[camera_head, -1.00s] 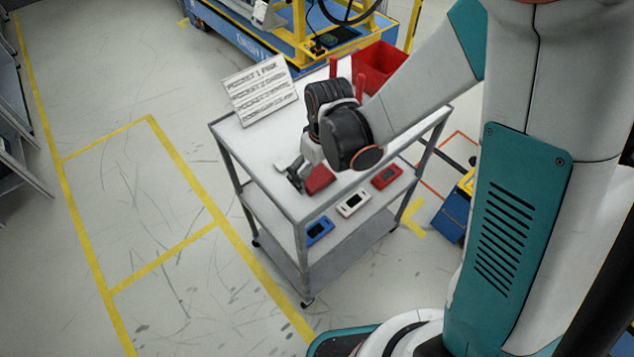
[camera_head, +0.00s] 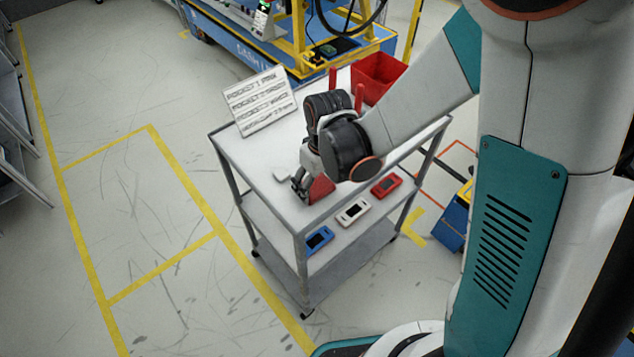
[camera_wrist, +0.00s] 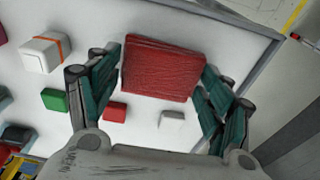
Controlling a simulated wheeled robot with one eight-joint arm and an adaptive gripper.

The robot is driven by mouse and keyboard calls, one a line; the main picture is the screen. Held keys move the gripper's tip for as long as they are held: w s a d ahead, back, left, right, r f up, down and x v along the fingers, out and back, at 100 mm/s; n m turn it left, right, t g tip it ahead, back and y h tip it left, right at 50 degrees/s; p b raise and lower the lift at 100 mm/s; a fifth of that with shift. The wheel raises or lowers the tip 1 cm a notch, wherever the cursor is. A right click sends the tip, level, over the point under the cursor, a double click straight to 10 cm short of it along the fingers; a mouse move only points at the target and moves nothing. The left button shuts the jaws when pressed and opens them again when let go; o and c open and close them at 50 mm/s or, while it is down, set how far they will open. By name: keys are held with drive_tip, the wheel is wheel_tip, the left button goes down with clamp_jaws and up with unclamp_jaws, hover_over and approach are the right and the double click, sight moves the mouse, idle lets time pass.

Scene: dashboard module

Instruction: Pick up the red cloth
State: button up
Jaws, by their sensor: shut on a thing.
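The red cloth (camera_wrist: 162,66) is a folded, flat rectangular block with a ribbed surface. In the wrist view it lies between my gripper's (camera_wrist: 160,78) two green-padded fingers, which touch its left and right edges. In the head view the cloth (camera_head: 320,188) shows at my gripper (camera_head: 307,187), over the near end of the cart's white top, and looks tilted. My gripper is shut on it. Whether the cloth is clear of the cart top is hard to tell.
The wheeled cart (camera_head: 236,160) carries a sign board (camera_head: 260,101) and a red bin (camera_head: 378,76). The wrist view shows a white box with an orange band (camera_wrist: 42,55) and a green block (camera_wrist: 54,99).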

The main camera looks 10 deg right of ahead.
sight(317, 185)
wheel_tip(317, 185, up, 20)
drive_tip(key=p, duration=1.3)
drive_tip(key=shift+f+p, duration=0.15)
drive_tip(key=shift+p, duration=0.15)
